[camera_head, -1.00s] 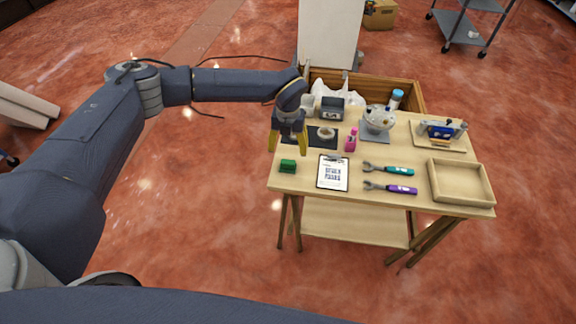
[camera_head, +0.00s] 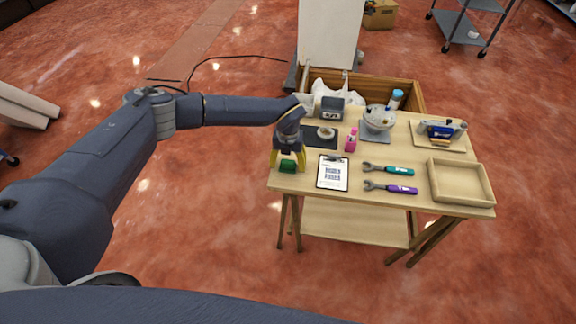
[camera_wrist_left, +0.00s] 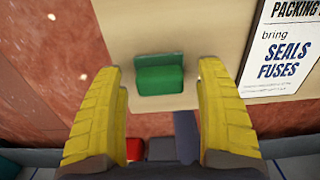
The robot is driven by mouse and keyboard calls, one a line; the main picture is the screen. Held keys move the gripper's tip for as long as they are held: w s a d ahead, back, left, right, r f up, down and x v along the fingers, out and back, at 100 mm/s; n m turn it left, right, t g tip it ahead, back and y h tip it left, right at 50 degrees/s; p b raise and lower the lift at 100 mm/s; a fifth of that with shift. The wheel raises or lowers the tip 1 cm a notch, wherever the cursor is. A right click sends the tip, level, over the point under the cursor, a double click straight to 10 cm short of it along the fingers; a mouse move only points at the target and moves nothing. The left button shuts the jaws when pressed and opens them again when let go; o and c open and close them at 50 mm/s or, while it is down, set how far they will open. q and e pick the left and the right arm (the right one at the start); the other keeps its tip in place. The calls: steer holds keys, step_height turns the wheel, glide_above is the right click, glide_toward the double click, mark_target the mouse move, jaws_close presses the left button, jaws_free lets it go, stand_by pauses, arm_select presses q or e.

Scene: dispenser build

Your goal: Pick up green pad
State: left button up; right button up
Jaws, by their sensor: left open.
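The green pad (camera_head: 288,167) lies on the wooden table (camera_head: 290,185) near its front left corner. It also shows in the left wrist view (camera_wrist_left: 160,78), between and just beyond the tips of the yellow fingers. My left gripper (camera_head: 288,163) is open over the pad, its fingers on either side of it in the head view. In the left wrist view the left gripper (camera_wrist_left: 158,75) has clear gaps between each finger and the pad. I cannot tell its exact height above the table. My right gripper is not in view.
A clipboard (camera_head: 332,172) lies just right of the pad. Two wrench-like tools, a teal one (camera_head: 390,169) and a purple one (camera_head: 392,188), lie further right, before an empty wooden tray (camera_head: 461,206). A pink bottle (camera_head: 351,141) and a dark mat (camera_head: 315,143) are behind.

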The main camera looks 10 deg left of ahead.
arm_select(q)
steer(key=shift+f, duration=0.15)
steer(key=c, duration=1.3)
